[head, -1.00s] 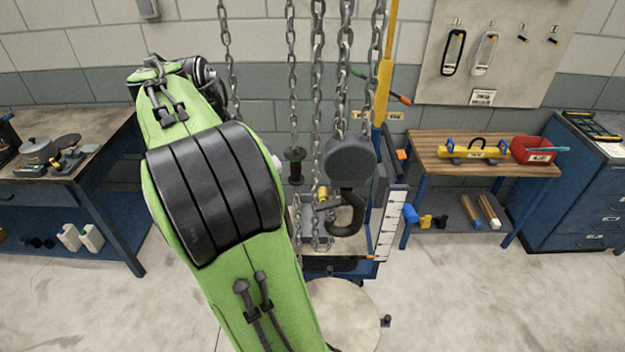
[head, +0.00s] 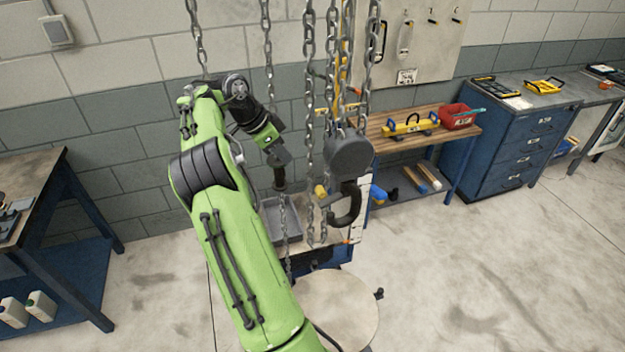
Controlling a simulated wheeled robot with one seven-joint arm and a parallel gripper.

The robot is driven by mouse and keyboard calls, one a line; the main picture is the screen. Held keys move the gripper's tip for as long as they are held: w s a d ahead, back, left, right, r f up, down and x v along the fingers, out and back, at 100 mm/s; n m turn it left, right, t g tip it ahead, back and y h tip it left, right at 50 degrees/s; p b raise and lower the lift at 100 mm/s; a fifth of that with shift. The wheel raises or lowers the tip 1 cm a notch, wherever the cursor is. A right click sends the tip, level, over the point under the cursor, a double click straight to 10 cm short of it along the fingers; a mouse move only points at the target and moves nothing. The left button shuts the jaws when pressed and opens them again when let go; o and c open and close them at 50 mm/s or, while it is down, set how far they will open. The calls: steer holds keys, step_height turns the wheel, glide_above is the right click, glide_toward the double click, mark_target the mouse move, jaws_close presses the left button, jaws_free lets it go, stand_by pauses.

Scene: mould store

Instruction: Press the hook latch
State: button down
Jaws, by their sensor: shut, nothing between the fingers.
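The dark hook (head: 346,208) hangs under a round grey block (head: 350,154) on chains, right of the picture's middle. A small grey piece at its mouth, likely the hook latch (head: 326,203), is too small to read clearly. My arm bends over at the left and its end points down. My gripper (head: 279,158) is shut and empty, to the left of the hook and apart from it in the picture. Its fingertips are hard to make out against dark parts there.
Several chains (head: 308,60) hang between my arm and the hook. A grey tray (head: 283,222) and a round pale top (head: 337,308) are below. A wooden bench (head: 390,130) and blue cabinet (head: 510,150) stand right, a dark table (head: 45,190) left. Floor at right is clear.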

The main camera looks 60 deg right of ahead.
steer(key=d+m, duration=0.1)
steer(key=b, duration=0.4)
glide_toward(318, 189)
steer(key=x, duration=0.7)
steer(key=shift+r, duration=0.1)
steer(key=shift+g, duration=0.3)
